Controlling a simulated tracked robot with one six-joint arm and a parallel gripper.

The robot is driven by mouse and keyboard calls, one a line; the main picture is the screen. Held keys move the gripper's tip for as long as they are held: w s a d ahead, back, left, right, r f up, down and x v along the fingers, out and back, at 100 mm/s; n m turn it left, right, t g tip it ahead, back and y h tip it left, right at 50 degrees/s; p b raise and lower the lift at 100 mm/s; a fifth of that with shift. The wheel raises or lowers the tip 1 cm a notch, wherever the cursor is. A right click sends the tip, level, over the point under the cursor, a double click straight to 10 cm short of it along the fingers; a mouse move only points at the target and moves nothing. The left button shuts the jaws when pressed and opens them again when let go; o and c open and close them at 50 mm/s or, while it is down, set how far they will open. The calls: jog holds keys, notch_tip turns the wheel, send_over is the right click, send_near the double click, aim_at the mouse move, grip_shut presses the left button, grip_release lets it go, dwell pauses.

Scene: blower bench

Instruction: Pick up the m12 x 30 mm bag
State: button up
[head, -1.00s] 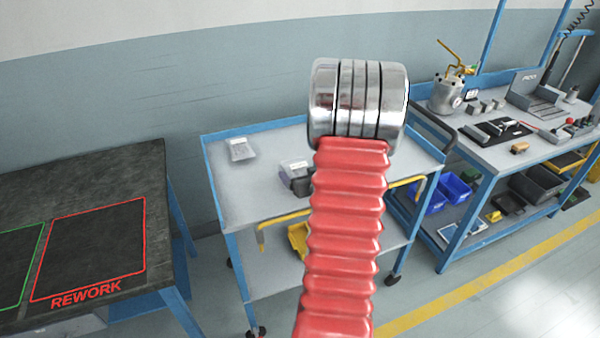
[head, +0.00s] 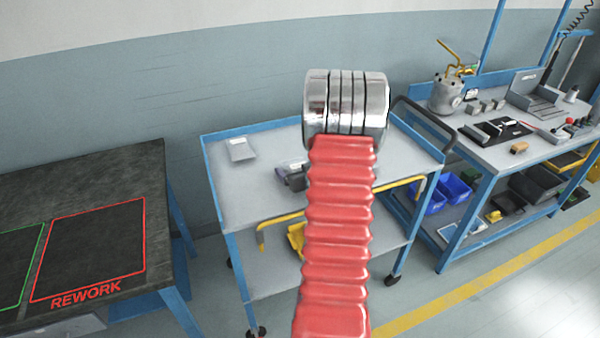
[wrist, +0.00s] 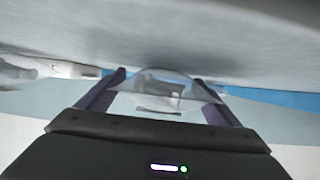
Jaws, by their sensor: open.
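In the wrist view my gripper (wrist: 163,98) is open, with its two dark fingers spread on either side of a clear plastic bag (wrist: 165,88). The bag holds greyish contents; no label is readable, so I cannot tell its size marking. The bag is close to the pale cart top, and I cannot tell if either finger touches it. In the head view my red-sleeved arm hides much of the cart's middle. Another flat, clear bag (head: 241,150) with a pale label lies on the cart top at the back left.
The blue-framed cart (head: 240,190) has bare grey room at its left and front. A dark REWORK bench (head: 95,240) stands left. A bench at right carries a metal canister (head: 446,95) and tools. Blue bins (head: 455,187) sit on its lower shelf.

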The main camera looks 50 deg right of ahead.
aim_at(296, 162)
dwell(0.4)
jog(key=c, duration=1.5)
jog(key=shift+r, duration=0.1)
notch_tip(296, 162, up, 10)
jog(key=shift+f, duration=0.1)
